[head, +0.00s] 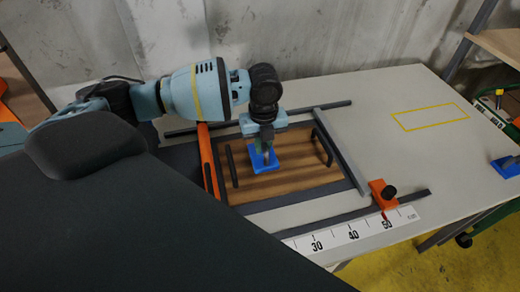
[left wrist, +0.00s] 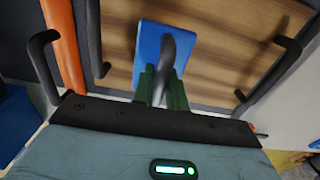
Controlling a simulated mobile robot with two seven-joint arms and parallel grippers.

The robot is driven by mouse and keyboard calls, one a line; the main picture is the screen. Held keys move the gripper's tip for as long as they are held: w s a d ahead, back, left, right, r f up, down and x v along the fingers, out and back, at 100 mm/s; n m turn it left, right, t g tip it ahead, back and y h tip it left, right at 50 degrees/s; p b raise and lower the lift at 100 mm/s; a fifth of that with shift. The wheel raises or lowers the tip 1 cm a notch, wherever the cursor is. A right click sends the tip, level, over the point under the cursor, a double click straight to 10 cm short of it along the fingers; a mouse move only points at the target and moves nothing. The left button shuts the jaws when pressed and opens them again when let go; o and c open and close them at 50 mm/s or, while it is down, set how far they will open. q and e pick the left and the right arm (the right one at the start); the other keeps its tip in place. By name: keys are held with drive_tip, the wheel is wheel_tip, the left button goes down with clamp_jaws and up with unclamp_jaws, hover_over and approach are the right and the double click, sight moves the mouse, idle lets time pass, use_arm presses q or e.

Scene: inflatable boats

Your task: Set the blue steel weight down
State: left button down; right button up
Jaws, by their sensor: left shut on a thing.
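The blue steel weight (head: 262,162) shows below my left gripper (head: 264,146), over the middle of a wooden board (head: 300,178). In the left wrist view the weight (left wrist: 150,50) has a flat blue base and a grey curved handle. The green fingers of my left gripper (left wrist: 162,88) are shut on that handle. The fingers and handle hide part of the base. I cannot tell whether the base touches the board or hangs just above it. My right gripper is not in view.
Black handles (head: 322,147) stand on the board. An orange bar (head: 207,160) lies along its left side, and dark rails frame it. An orange stop (head: 383,193) and a ruler (head: 350,236) are in front. A yellow-outlined rectangle (head: 432,117) marks bare table. Another blue object (head: 506,167) is far right.

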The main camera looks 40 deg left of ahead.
use_arm(q)
drive_tip(key=shift+w+a+r, duration=0.15)
drive_tip(key=shift+w+a+f, duration=0.1)
drive_tip(key=shift+a+f, duration=0.15)
drive_tip(key=shift+f, duration=0.45)
drive_tip(key=shift+w+a+f, duration=0.1)
drive_tip(key=shift+a+f, duration=0.15)
drive_tip(key=shift+f, duration=0.85)
drive_tip(key=c, duration=1.9)
unclamp_jaws()
drive_tip(key=shift+s+f, duration=0.15)
drive_tip(key=shift+f, duration=0.1)
drive_tip(key=o, duration=0.5)
wheel_tip(320, 180, up, 12)
drive_tip(key=shift+r+p, duration=0.15)
drive_tip(key=shift+p, duration=0.25)
